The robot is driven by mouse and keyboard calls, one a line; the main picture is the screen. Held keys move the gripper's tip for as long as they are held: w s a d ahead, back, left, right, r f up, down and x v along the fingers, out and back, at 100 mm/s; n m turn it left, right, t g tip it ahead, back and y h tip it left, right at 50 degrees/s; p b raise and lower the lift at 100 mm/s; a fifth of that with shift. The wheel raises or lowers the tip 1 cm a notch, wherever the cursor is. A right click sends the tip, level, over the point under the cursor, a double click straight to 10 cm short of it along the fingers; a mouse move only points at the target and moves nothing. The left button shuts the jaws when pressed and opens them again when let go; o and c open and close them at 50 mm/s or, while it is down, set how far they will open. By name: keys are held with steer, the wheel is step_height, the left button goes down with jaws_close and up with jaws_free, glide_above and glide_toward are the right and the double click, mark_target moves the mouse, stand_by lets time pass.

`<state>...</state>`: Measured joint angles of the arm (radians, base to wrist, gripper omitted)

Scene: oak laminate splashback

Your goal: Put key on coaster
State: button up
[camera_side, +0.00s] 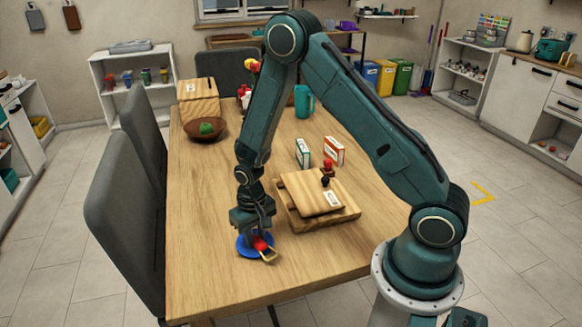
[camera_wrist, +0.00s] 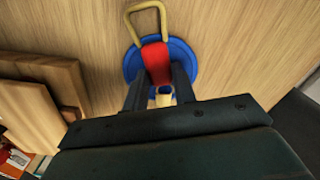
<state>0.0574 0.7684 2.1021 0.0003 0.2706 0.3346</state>
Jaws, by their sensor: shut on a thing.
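The key has a red middle (camera_wrist: 157,64) and a brass-coloured loop (camera_wrist: 147,8). A pale end shows between the fingers. My gripper (camera_wrist: 158,92) is shut on the key's red part. The round blue coaster (camera_wrist: 191,60) is directly beneath the key, and the loop reaches out past its edge. In the side view my gripper (camera_side: 252,228) is low over the coaster (camera_side: 241,252), with the key (camera_side: 261,245) overlapping its right side. I cannot tell whether the key touches the coaster.
A wooden box with a lid (camera_side: 310,194) stands close on the right of my gripper, with a small red-and-black item on it. Two small cartons (camera_side: 333,150) stand behind it. A brown bowl (camera_side: 205,131) is further back. The table front is clear.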

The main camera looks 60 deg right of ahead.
steer(key=shift+f, duration=0.15)
steer(key=o, duration=1)
steer(key=shift+r, duration=0.2)
steer(key=shift+r, duration=6)
step_height(320, 180, up, 14)
steer(key=n+t, duration=0.2)
steer(key=t, duration=0.1)
glide_above(256, 239)
steer(key=s+a, duration=0.1)
steer(key=s, duration=0.6)
steer(key=s+r+n+t, duration=0.1)
steer(key=s+r, duration=0.1)
steer(key=s, duration=0.2)
steer(key=s+r, duration=0.3)
steer(key=s, duration=0.2)
steer(key=s+a+r+n+t, duration=0.1)
steer(key=s+r, duration=0.1)
steer(key=s, duration=0.3)
steer(key=shift+a+r+n+t, duration=0.1)
steer(key=shift+r+n+t, duration=0.1)
steer(key=shift+n+t, duration=0.1)
